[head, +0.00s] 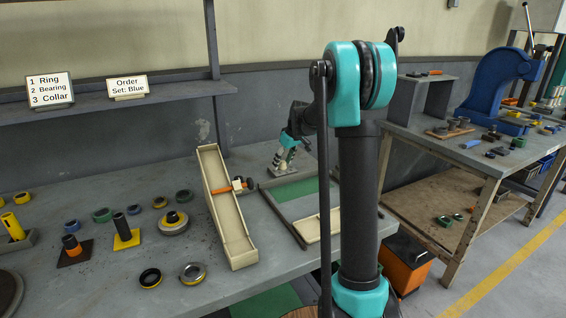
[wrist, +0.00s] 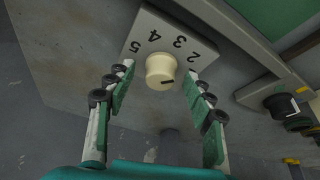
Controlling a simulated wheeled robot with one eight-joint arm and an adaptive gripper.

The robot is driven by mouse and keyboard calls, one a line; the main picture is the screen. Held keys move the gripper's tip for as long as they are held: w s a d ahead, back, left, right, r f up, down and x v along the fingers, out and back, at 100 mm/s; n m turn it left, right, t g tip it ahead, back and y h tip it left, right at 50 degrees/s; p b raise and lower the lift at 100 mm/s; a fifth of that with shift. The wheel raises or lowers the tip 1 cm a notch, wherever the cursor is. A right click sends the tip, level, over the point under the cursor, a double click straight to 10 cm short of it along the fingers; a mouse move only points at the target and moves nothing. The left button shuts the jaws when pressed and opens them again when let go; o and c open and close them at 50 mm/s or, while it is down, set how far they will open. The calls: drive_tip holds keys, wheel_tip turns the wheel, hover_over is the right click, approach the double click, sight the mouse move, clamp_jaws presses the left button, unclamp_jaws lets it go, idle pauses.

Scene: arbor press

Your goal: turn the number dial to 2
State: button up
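The number dial (wrist: 158,68) is a round cream knob on a pale plate (wrist: 146,22) in the wrist view. The plate shows the numbers 5, 4, 3 and 2. A short dark mark on the knob points right and slightly away from the visible numbers, below the 2; any number there is hidden by my right finger. My gripper (wrist: 158,84) is open, with one green-padded finger on each side of the knob and a gap on both sides. In the head view my gripper (head: 285,152) is low over the back of the bench, and the dial cannot be made out.
A cream sloped chute (head: 228,215) stands left of my arm on the bench (head: 110,275). Rings and posts lie farther left. A sign (head: 50,89) lists 1 Ring, 2 Bearing, 3 Collar; another (head: 127,87) reads Order Set: Blue. A dark knob (wrist: 282,105) sits right of the dial.

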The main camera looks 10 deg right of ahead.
drive_tip(key=v, duration=1.2)
drive_tip(key=shift+a, duration=0.1)
